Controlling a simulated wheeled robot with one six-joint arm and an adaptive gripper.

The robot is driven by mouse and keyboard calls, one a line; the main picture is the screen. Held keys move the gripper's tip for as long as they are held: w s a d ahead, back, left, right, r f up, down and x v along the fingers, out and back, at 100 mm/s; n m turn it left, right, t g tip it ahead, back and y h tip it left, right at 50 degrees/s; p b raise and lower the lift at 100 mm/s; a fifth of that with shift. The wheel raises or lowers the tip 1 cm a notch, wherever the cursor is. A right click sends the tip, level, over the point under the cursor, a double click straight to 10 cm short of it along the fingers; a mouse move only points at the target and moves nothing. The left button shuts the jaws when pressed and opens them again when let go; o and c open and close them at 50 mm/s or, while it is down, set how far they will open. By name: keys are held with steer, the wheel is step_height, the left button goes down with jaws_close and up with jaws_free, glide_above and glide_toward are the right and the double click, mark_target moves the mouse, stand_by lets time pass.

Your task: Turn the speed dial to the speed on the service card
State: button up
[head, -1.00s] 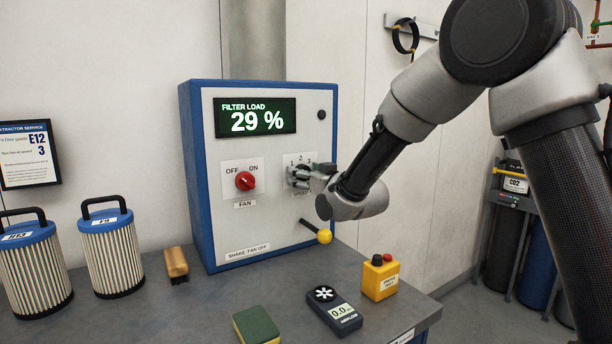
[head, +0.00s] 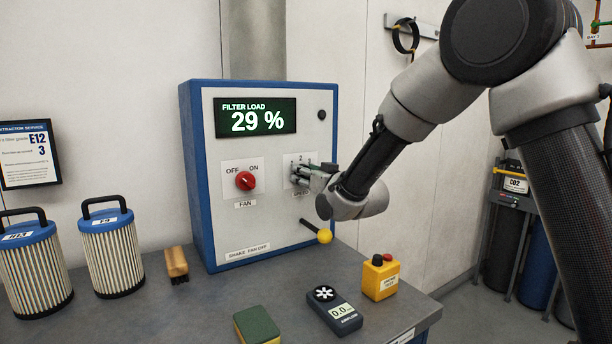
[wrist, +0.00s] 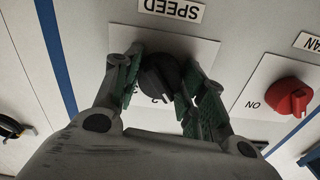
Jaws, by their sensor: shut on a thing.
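In the wrist view numerals show beside the dial, partly covered. The service card (head: 28,153) hangs on the wall at left and shows E12 and a 3.
The red fan knob (head: 245,181) is left of the dial on the extractor cabinet (head: 230,225). A lever with a yellow ball (head: 324,236) sticks out below my gripper. The bench holds filters (head: 110,255), a brush (head: 176,263), an airflow meter (head: 335,310) and a yellow button box (head: 380,278).

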steer(key=m, duration=1.2)
steer(key=shift+m, duration=2.2)
steer(key=shift+f, duration=0.1)
steer(key=o, duration=1.1)
steer(key=shift+c, duration=0.2)
steer(key=shift+s+d, duration=0.1)
steer(key=v, duration=1.1)
steer(key=shift+s+d, duration=0.25)
steer(key=shift+s, duration=0.05)
